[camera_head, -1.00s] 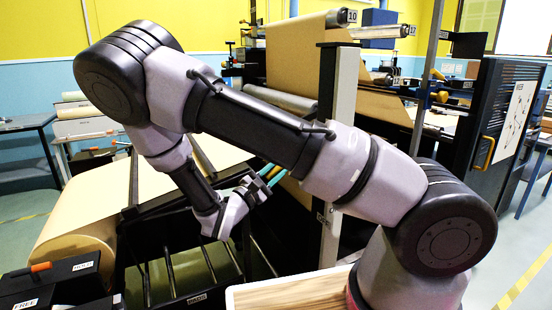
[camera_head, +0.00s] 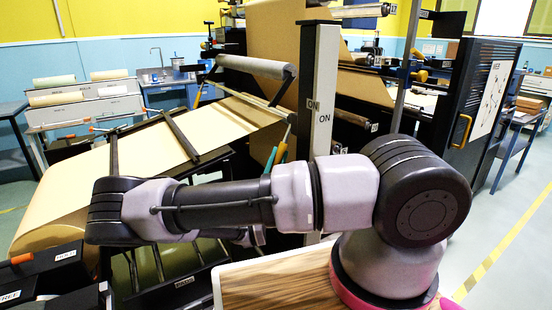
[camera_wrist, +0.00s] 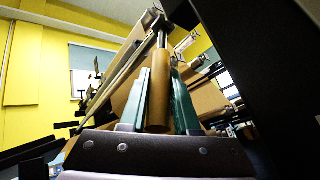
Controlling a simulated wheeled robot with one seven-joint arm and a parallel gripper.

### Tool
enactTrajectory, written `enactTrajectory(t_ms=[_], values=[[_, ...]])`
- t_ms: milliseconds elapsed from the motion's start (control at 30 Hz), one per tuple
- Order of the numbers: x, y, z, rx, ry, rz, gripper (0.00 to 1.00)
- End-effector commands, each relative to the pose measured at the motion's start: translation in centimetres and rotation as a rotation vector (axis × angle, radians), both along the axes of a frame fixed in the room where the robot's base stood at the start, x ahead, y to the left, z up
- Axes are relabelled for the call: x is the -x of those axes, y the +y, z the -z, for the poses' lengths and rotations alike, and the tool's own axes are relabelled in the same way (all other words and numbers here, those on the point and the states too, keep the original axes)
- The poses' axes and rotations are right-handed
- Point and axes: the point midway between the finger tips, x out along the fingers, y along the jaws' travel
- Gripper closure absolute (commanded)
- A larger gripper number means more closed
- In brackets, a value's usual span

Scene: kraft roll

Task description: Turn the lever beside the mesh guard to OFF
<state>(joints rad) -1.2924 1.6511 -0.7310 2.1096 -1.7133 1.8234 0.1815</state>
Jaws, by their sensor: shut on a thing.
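My gripper (camera_wrist: 160,100) has teal fingers and is shut on a tan-brown cylindrical handle (camera_wrist: 160,85) in the wrist view. A metal shank rises from the handle's top. In the head view the teal fingers of my gripper (camera_head: 275,156) show just left of a pale upright post (camera_head: 318,150), behind my arm. The post carries ON labels (camera_head: 324,118); I see no readable OFF label. A dark panel with a yellow handle (camera_head: 490,100), perhaps the mesh guard, stands at the right.
A large kraft roll (camera_head: 65,240) lies at the left, its sheet running up to the machine. A wood-topped tray (camera_head: 280,290) is in front, beside my base. Dark boxes (camera_head: 40,270) stand at lower left. Free floor (camera_head: 500,250) lies at the right.

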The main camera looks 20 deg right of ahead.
Motion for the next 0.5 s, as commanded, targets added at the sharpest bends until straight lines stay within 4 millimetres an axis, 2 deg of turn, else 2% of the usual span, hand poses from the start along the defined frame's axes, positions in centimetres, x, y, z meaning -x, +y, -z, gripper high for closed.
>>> enactTrajectory(t_ms=[400, 433, 467, 500], values=[[-0.01, -0.22, 0.23, 0.007, 0.007, 0.005, 1.00], [-0.02, -0.23, 0.24, 0.008, 0.007, 0.005, 0.59], [-0.02, -0.24, 0.23, 0.008, 0.007, 0.005, 0.47], [-0.02, -0.23, 0.21, 0.008, 0.006, 0.005, 0.41]])
